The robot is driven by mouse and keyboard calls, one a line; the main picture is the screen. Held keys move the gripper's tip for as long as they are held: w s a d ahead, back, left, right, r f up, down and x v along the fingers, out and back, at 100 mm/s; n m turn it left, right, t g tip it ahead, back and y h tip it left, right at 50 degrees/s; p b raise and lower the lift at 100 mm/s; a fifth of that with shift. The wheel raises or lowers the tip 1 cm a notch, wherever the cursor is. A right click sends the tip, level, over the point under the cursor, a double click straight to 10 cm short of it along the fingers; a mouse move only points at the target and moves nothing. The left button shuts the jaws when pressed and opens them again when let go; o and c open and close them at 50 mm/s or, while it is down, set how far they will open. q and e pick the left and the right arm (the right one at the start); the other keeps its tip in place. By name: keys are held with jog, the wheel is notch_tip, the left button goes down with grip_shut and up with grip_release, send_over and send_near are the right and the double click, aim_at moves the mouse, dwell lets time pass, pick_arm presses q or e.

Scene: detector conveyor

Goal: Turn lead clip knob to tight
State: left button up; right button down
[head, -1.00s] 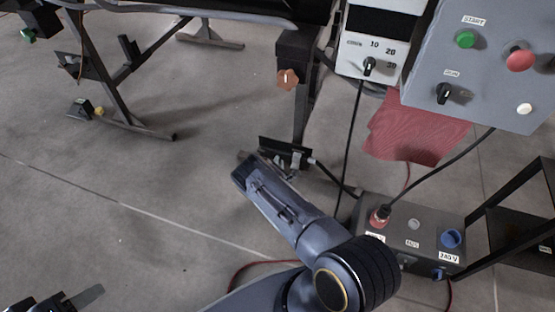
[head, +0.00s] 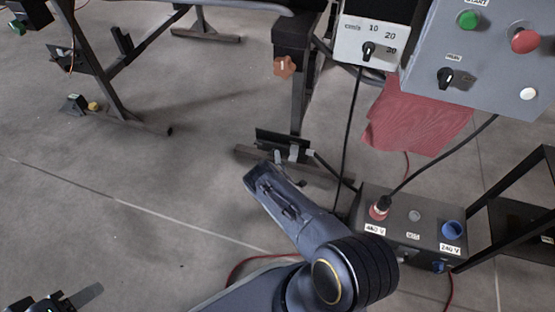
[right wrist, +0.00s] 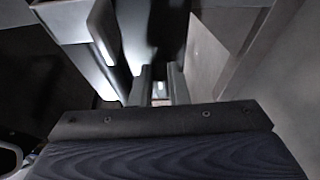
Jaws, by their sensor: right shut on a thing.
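The lead clip (head: 293,153) shows as small grey parts in front of a black plate at the foot of the conveyor leg, with a black cable running off right. Its knob cannot be made out clearly in the head view. My right gripper (head: 278,167) is low at this clip, its fingers mostly hidden behind its own body. In the right wrist view, the fingers (right wrist: 160,88) are close together around a small pale piece, apparently the knob; its turn position cannot be read. My left gripper (head: 75,299) shows only partly at the bottom left corner, away from the clip.
An orange knob (head: 285,67) is on the leg above. A power box (head: 412,228) with red and blue sockets stands at right. A control panel (head: 490,60) and red cloth (head: 415,120) are above it. Cables cross the space beside my right arm.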

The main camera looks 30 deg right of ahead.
jog(key=shift+f+m, duration=0.1)
jog(key=shift+m, duration=0.2)
jog(key=c, duration=1.4)
grip_release()
jog(key=p+v, duration=0.2)
jog(key=v, duration=0.6)
jog(key=shift+f, duration=0.15)
